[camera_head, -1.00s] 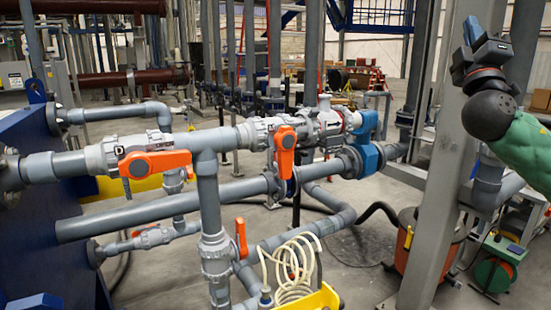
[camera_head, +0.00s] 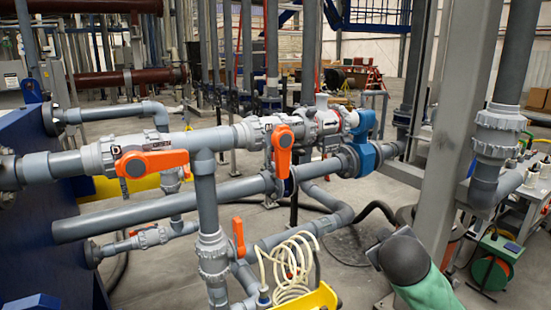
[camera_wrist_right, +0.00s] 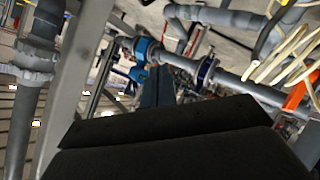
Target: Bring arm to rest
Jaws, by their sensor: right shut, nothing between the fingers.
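My right arm (camera_head: 428,290), with a green sleeve and dark wrist, comes in at the lower right of the head view. It is in front of the foot of a grey steel column, and its gripper is mostly hidden behind the wrist there. In the right wrist view, black gripper parts fill the bottom and the narrow dark-blue fingers of my right gripper (camera_wrist_right: 154,76) point up the picture. They are shut and empty. My left arm and gripper are not in view.
Grey pipes (camera_head: 130,215) with orange-handled valves (camera_head: 152,163) cross the left and middle. A grey column (camera_head: 450,150) stands beside my right arm. A coiled cream hose (camera_head: 292,270) hangs over a yellow holder (camera_head: 312,298). A green reel (camera_head: 490,268) stands at the right.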

